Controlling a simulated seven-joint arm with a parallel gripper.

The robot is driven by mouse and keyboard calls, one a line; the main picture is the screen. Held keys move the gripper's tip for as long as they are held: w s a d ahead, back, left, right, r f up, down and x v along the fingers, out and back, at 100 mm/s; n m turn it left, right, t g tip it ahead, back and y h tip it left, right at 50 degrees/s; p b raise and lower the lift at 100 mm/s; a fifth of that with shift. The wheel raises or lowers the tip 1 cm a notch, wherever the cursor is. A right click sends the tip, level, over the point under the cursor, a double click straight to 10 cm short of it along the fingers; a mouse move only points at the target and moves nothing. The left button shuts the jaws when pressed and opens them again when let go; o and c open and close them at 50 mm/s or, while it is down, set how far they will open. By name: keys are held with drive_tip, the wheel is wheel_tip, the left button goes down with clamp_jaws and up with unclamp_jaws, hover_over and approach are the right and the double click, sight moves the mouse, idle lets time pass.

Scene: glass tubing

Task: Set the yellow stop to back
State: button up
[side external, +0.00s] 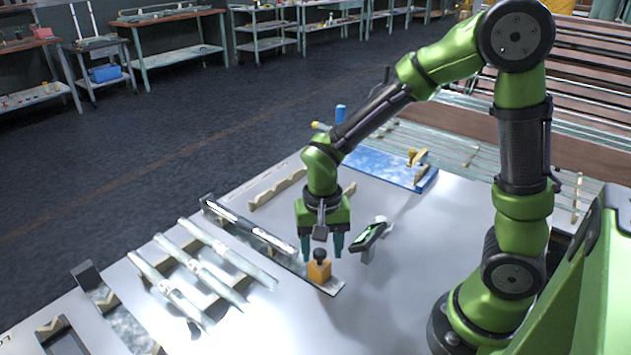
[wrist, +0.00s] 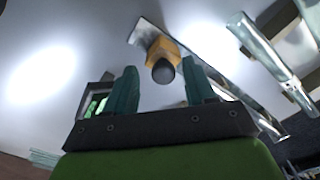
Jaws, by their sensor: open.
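The yellow stop (side external: 319,271) is an orange-yellow block with a black round knob on top. It sits at the near right end of a long flat rail (side external: 333,288). My gripper (side external: 322,246) points down just above the stop, its two teal fingers apart and empty. In the wrist view the stop (wrist: 160,47) and its knob show ahead of and between the fingertips of my gripper (wrist: 158,66). Whether the fingers reach down beside the knob, I cannot tell.
A small stand with a green display (side external: 369,236) is close right of my gripper. Several glass tubes (side external: 200,269) lie on notched supports to the left. A blue board (side external: 385,168) lies behind. The white tabletop is clear in front of the stop.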

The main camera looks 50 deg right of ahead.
sight(320, 252)
wheel_tip(320, 252, up, 17)
idle(0.4)
drive_tip(key=shift+f, duration=0.1)
drive_tip(key=s+d+n+t+y, duration=0.1)
drive_tip(key=s+n+t+y, duration=0.1)
drive_tip(key=s+n+t, duration=0.3)
drive_tip(key=shift+s+d+r+t, duration=0.25)
drive_tip(key=shift+s+d+t, duration=0.1)
drive_tip(key=shift+s+t, duration=0.75)
